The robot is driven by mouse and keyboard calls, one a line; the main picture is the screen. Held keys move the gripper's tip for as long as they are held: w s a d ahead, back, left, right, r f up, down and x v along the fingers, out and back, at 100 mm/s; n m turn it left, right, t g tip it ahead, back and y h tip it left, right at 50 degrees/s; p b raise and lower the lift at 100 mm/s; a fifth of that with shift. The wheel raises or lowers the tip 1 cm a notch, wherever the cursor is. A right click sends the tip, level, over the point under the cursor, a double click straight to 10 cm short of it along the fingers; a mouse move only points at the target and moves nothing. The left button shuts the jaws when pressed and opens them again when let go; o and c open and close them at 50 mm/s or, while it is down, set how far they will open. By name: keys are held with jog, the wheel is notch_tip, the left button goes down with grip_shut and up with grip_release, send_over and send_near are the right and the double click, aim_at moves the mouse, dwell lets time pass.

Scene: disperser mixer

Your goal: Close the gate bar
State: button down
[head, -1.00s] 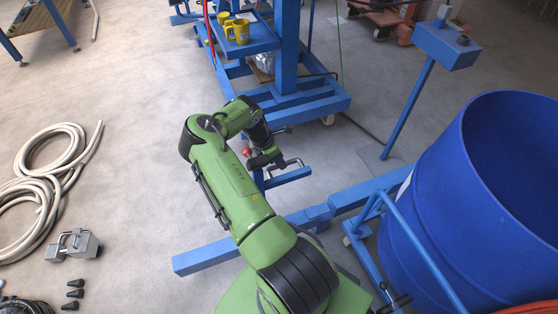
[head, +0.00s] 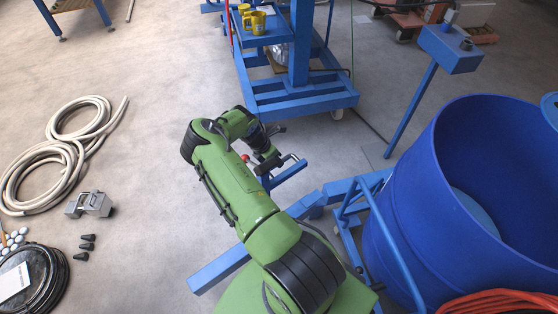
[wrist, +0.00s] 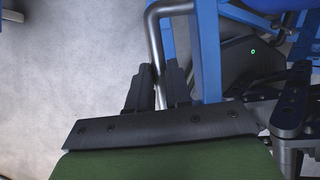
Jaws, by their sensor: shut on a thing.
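The gate bar (head: 227,265) is a long blue beam low over the floor, left of the blue drum. A hinge-like joint (head: 318,199) links it to a shorter blue beam (head: 352,187); the two meet at an angle. A blue upright on the bar carries a bent metal handle (head: 292,158). My gripper (head: 273,166) is at this handle, partly hidden by my green arm. In the wrist view my gripper (wrist: 158,92) has its two dark fingers on either side of the metal handle (wrist: 154,40), shut on it.
The large blue drum (head: 420,205) stands close at the right in a blue tubular frame. A blue wheeled stand (head: 300,97) is ahead, and a blue post box (head: 450,50) rises behind the drum. A hose coil (head: 65,150) lies left. Floor between is clear.

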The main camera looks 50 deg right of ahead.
jog(key=shift+d, duration=0.1)
jog(key=c, duration=1.1)
grip_release()
jog(key=shift+o, duration=0.2)
jog(key=p+v, duration=0.4)
jog(key=v, duration=1.1)
jog(key=shift+r, duration=0.35)
jog(key=shift+c, duration=0.3)
